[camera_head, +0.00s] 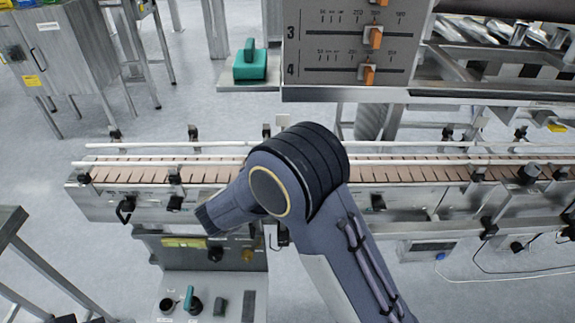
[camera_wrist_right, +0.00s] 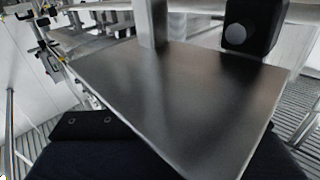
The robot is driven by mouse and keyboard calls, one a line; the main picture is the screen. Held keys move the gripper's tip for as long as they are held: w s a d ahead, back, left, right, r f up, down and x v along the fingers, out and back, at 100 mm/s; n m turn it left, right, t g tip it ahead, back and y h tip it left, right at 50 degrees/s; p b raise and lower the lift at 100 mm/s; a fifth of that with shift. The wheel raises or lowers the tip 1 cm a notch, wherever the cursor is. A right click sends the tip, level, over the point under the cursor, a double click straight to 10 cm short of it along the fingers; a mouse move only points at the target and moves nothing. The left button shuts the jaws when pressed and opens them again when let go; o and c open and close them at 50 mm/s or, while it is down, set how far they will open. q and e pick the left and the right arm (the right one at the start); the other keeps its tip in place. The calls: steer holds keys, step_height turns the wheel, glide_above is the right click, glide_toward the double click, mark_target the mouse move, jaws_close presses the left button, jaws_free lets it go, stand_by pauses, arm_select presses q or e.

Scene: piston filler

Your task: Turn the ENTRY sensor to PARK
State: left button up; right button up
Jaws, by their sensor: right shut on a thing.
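My right arm (camera_head: 320,235) comes in from the lower right and bends left over the conveyor. Its gripper's fingers do not show in the head view. In the right wrist view, the dark body of my right gripper (camera_wrist_right: 90,145) fills the bottom, and a broad grey metal plate (camera_wrist_right: 190,85) covers the middle. What the jaws hold is hidden. A black block with a round grey face (camera_wrist_right: 254,27) stands beyond the plate, beside a metal post (camera_wrist_right: 152,22). I cannot tell which part is the ENTRY sensor, and no PARK mark is readable. My left gripper is not in view.
The conveyor (camera_head: 140,173) runs across the view, with guide rails and black clamps. A control panel (camera_head: 235,297) with a teal switch (camera_head: 189,297) stands in front. Behind are a scale panel (camera_head: 335,50) with orange sliders and a teal block (camera_head: 250,68). Cables trail at the right.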

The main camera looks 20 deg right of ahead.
steer(key=o, duration=1)
steer(key=shift+c, duration=0.2)
steer(key=v, duration=0.8)
steer(key=shift+b, duration=0.45)
